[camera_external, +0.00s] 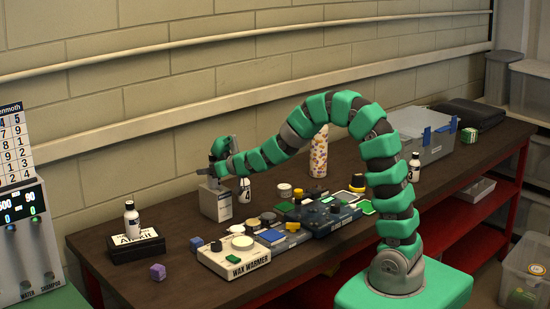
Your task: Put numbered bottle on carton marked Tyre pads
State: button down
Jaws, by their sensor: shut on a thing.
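My gripper (217,163) is at the far left end of my green arm, just above a pale grey-white carton (216,206). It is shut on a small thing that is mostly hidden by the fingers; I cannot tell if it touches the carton. The carton's marking is not readable here. A white bottle marked 4 (244,192) stands upright just right of the carton. A white bottle with a dark cap (132,222) stands on the black "Air kit" box (140,250). A bottle marked 3 (414,168) stands at the right behind my arm.
A wax warmer (234,262) and a dark device (322,217) with small parts crowd the middle front. A purple cube (157,272) lies near the left front edge. A patterned can (319,155) stands at the back; a grey case (422,135) is at the right.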

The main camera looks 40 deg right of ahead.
jog(key=c, duration=0.8)
grip_release()
jog(key=shift+r, duration=0.1)
jog(key=shift+s+d+r, duration=0.15)
jog(key=shift+s+r, duration=0.1)
jog(key=shift+s, duration=0.3)
jog(key=v, duration=1)
jog(key=shift+s+d, duration=0.15)
jog(key=shift+s, duration=0.25)
